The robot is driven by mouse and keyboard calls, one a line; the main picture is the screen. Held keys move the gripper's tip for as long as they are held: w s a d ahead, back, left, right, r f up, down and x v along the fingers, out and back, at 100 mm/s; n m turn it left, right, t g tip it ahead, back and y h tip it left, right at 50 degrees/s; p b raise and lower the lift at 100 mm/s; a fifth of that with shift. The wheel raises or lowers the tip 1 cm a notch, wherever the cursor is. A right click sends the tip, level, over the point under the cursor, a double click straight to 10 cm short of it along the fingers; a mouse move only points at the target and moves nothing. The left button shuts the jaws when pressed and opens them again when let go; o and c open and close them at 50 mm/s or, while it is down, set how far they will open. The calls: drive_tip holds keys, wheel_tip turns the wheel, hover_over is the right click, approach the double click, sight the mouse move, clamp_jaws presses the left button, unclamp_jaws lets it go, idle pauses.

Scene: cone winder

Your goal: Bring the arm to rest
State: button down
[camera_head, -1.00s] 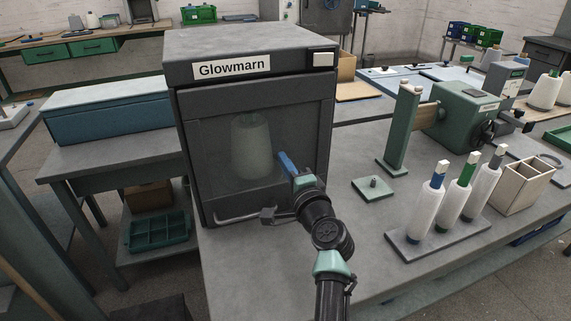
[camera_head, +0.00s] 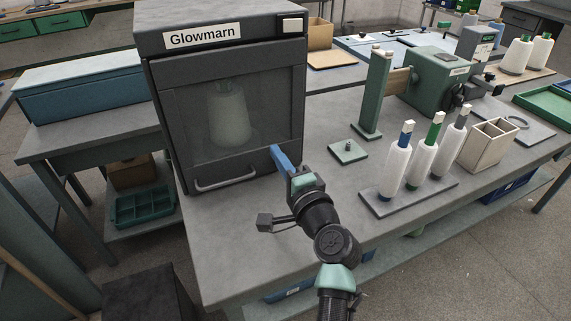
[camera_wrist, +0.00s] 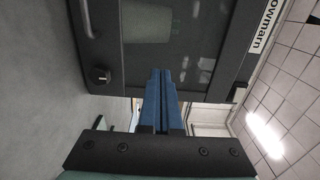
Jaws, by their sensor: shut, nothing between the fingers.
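My gripper (camera_head: 277,150) is in front of the dark Glowmarn cabinet, near the right part of its door. It also shows in the wrist view (camera_wrist: 161,75), where its blue fingers lie together with nothing between them. The Glowmarn cabinet (camera_head: 285,60) stands on the grey table with its door shut. A pale cone of yarn (camera_head: 230,115) shows dimly behind the door's window. The door handle (camera_head: 225,180) runs along the bottom of the door, left of my gripper. I cannot tell the exact gap between the fingertips and the door.
Right of my arm, several white bobbins (camera_head: 396,168) stand on a grey rack (camera_head: 385,208). A small green plate with a peg (camera_head: 348,152), a green post (camera_head: 375,95), a green winder (camera_head: 430,80) and a beige box (camera_head: 487,145) stand beyond. The table front left of my arm is clear.

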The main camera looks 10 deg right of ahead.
drive_tip(key=shift+v, duration=1.6)
